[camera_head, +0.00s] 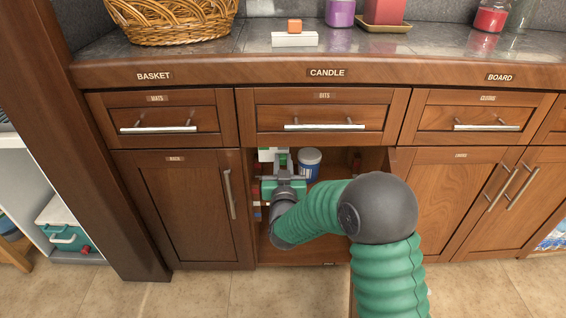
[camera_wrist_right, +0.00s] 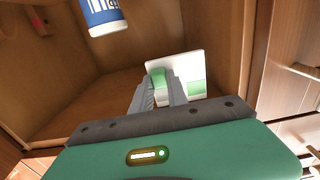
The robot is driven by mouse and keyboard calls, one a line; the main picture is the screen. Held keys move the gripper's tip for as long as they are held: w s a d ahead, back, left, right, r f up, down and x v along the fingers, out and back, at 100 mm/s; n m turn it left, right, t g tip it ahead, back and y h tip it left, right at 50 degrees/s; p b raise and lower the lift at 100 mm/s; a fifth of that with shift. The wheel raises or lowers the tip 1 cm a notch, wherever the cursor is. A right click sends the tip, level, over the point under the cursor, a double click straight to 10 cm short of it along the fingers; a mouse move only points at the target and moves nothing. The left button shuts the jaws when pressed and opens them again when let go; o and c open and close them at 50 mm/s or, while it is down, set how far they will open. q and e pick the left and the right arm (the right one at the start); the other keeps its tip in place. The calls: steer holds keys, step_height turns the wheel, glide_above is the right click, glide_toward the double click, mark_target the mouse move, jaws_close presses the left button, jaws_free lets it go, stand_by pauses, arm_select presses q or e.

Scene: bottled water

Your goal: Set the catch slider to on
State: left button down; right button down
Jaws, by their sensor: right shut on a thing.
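A white plate with green parts (camera_wrist_right: 192,70) stands inside the open cabinet and shows in the right wrist view; I take it to be the catch. A green block on it, which I take to be the slider (camera_wrist_right: 159,77), sits between the fingertips of my right gripper (camera_wrist_right: 163,84). The gripper is shut on this block. In the head view my right gripper (camera_head: 283,166) reaches into the cabinet and partly hides the white and green piece (camera_head: 267,154). I cannot read any on or off mark. My left gripper is not in view.
Cabinet walls and the drawer (camera_head: 322,113) above bound the opening. A basket (camera_head: 172,20) stands on the counter.

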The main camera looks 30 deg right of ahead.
mark_target(262, 155)
steer(key=shift+a, duration=0.1)
stand_by(0.5)
steer(key=a, duration=0.1)
steer(key=w+a+p, duration=0.1)
steer(key=a, duration=0.1)
steer(key=w+a+p, duration=0.1)
steer(key=a, duration=0.1)
steer(key=shift+w+a, duration=0.1)
steer(key=shift+w, duration=0.15)
steer(key=c, duration=1.3)
jaws_free()
